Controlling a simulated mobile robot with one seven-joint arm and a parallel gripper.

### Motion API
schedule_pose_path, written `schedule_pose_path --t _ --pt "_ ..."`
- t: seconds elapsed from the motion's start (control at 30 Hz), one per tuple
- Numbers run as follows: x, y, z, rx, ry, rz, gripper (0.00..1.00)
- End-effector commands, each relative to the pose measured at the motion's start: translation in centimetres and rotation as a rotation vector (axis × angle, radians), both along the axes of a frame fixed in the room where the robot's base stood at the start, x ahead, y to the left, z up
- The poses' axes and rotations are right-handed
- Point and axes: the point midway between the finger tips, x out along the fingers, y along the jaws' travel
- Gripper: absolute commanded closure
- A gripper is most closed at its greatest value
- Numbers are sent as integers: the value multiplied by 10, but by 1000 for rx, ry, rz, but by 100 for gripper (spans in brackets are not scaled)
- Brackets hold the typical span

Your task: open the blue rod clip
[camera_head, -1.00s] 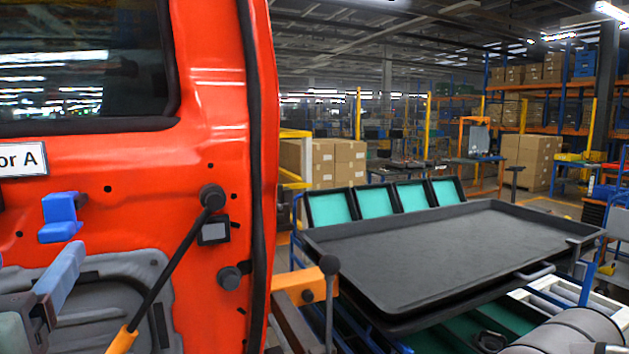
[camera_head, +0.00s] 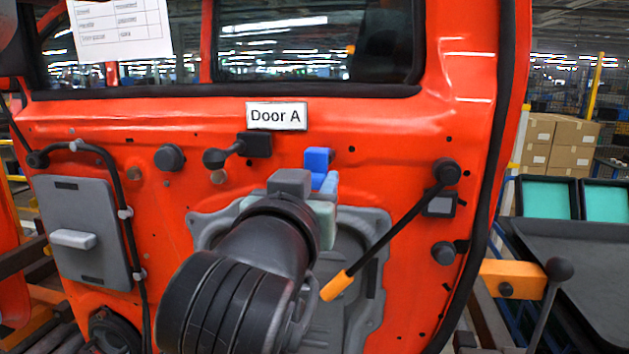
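The blue rod clip (camera_head: 317,159) sits on the red door panel, just below and right of the "Door A" label. A black rod (camera_head: 390,235) with an orange end (camera_head: 337,286) slants down-left from a round pivot at the door's right side; its orange end is well below the clip. My gripper (camera_head: 326,198) is in front of the door, just below the clip, seen from behind. A bluish finger and a pale green finger show past my dark wrist. Their tips are partly hidden, so I cannot tell their gap or whether they touch the clip.
The red door (camera_head: 400,130) fills most of the view. A grey box with a handle (camera_head: 75,238) and a black cable are on its left. A black knob lever (camera_head: 225,156) is left of the clip. A black tray (camera_head: 580,270) and orange bracket (camera_head: 510,278) stand right.

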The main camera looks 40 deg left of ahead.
Motion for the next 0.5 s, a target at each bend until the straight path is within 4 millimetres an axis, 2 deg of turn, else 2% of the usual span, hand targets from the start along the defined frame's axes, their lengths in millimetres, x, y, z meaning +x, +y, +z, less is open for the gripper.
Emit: schedule_pose_path --t 0.03,0.2,0.5 --pt "0 0 0 0 0 0 70" --pt "0 0 0 0 0 0 100" --pt "0 0 3 -6 8 0 100"
